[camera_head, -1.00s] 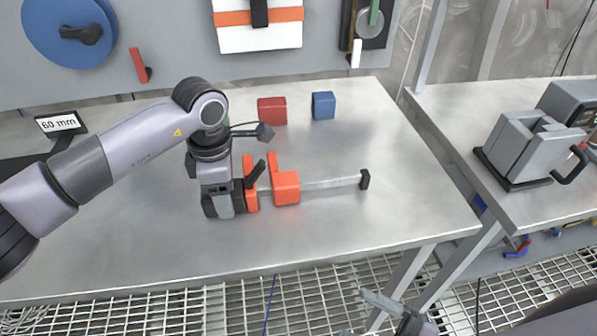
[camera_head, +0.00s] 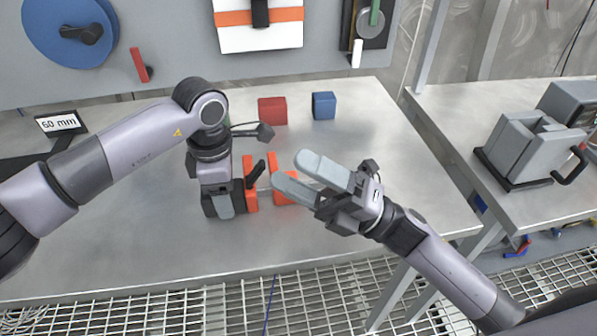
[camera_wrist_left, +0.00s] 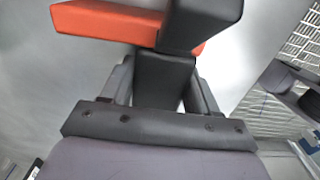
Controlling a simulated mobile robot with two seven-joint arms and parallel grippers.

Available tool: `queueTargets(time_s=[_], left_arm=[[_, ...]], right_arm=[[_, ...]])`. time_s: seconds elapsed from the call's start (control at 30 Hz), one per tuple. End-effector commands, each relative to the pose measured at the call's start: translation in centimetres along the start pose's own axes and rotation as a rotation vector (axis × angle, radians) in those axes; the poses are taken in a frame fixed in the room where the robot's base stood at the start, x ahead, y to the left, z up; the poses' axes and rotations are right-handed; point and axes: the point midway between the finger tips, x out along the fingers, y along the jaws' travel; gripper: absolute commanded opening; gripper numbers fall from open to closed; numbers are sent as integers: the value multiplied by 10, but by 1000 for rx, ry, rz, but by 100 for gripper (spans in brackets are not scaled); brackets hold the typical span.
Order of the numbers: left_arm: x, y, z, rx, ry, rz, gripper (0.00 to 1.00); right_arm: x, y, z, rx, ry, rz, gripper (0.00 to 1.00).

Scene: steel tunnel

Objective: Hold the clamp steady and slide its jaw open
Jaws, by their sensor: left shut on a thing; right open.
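The clamp lies on the steel table. Its orange fixed jaw (camera_head: 250,184) is at the left end, beside my left gripper (camera_head: 232,197), which is shut on the clamp's dark end part. That dark part and the orange jaw also show in the left wrist view (camera_wrist_left: 120,24). The orange sliding jaw (camera_head: 284,190) stands a short gap to the right of the fixed jaw. My right gripper (camera_head: 297,177) is open, its two pale fingers pointing left over the sliding jaw and partly hiding it. Contact there cannot be told. The clamp's bar is mostly hidden behind my right gripper.
A red block (camera_head: 272,111) and a blue block (camera_head: 323,105) stand at the back of the table (camera_head: 120,230). A "60 mm" sign (camera_head: 60,123) is at the left. A grey vise (camera_head: 525,150) sits on the separate right table. A panel with fittings rises behind.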

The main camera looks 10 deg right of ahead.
Motion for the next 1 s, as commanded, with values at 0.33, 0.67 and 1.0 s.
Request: queueTargets(time_s=[0.33,0.67,1.0], left_arm=[[-1,0,0,0,-1,1,23],[-1,0,0,-1,-1,1,23],[-1,0,0,-1,-1,1,23]], right_arm=[[-38,-30,59,-808,565,-167,72],[-91,-35,121,-1139,958,-291,72],[-85,-52,115,-1170,1016,-303,72]])
